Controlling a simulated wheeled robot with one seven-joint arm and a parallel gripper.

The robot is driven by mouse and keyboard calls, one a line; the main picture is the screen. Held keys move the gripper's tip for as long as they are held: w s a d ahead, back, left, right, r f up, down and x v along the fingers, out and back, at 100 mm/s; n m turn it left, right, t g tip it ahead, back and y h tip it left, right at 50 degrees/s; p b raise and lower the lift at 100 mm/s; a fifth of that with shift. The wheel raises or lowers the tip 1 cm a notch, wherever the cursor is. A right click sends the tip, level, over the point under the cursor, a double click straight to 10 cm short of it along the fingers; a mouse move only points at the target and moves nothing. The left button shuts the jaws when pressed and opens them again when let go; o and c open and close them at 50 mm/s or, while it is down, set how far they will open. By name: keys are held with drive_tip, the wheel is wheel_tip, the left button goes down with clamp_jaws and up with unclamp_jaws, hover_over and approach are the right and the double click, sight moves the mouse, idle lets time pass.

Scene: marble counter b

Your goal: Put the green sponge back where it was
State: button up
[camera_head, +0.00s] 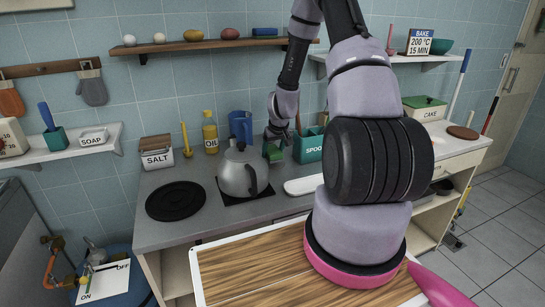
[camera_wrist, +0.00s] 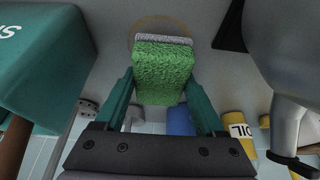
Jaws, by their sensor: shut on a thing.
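The green sponge (camera_wrist: 163,68) is held between the two teal fingers of my gripper (camera_wrist: 160,88) in the wrist view. A grey strip shows along its far edge. In the head view the sponge (camera_head: 273,152) is a small green patch under my gripper (camera_head: 275,138), over the counter between the kettle and the teal spoon box. A tan round patch (camera_wrist: 160,22) shows on the counter beyond the sponge in the wrist view, partly hidden by it. I cannot tell whether the sponge touches the counter.
The kettle (camera_head: 242,172) stands close to the left of my gripper, and the teal spoon box (camera_head: 308,146) close to the right. The blue jug (camera_head: 240,126) and yellow oil bottle (camera_head: 210,132) stand behind. A white tray (camera_head: 303,185) lies in front.

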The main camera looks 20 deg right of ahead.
drive_tip(key=shift+f, duration=1.1)
drive_tip(key=shift+f, duration=0.1)
